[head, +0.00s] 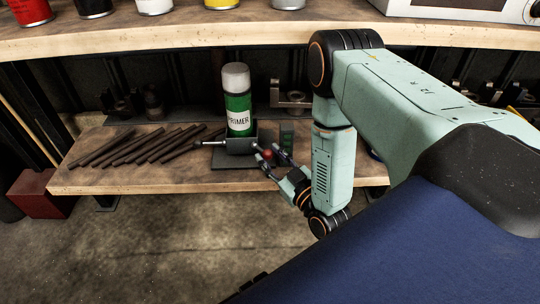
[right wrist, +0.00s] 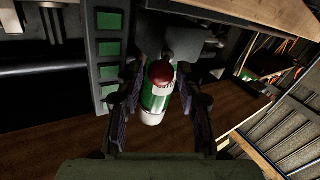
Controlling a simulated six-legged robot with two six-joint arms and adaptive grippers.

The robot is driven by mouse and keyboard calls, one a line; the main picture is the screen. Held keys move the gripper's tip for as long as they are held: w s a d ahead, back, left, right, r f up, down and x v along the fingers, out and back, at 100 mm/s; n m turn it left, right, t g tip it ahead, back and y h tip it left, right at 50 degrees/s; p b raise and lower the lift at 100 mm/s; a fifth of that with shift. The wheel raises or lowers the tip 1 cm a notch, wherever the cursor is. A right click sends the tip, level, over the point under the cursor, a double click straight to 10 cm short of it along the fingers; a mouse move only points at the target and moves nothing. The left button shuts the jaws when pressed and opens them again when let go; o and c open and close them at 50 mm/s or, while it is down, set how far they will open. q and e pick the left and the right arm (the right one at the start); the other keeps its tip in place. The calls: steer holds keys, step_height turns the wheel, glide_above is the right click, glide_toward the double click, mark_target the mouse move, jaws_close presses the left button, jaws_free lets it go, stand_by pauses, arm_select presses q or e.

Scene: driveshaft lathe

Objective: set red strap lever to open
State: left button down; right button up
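The red strap lever's round red knob (head: 267,154) shows beside the grey holder (head: 240,146) on the lower shelf. A green and white primer can (head: 238,108) stands upright in the holder. My right gripper (head: 273,160) is at the knob, reaching in from the front right. In the right wrist view, the red knob (right wrist: 161,72) lies between the two spread fingers of my right gripper (right wrist: 160,84), with a visible gap on each side. The can (right wrist: 157,100) shows behind the knob. The lever's arm is mostly hidden. My left gripper is not in view.
A dark panel with green squares (right wrist: 109,48) stands beside the holder. Several dark rods (head: 140,146) lie on the wooden lower shelf (head: 110,181). A red box (head: 42,195) sits on the floor at left.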

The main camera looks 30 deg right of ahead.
steer(key=shift+a+f, duration=0.1)
steer(key=c, duration=0.3)
jaws_close()
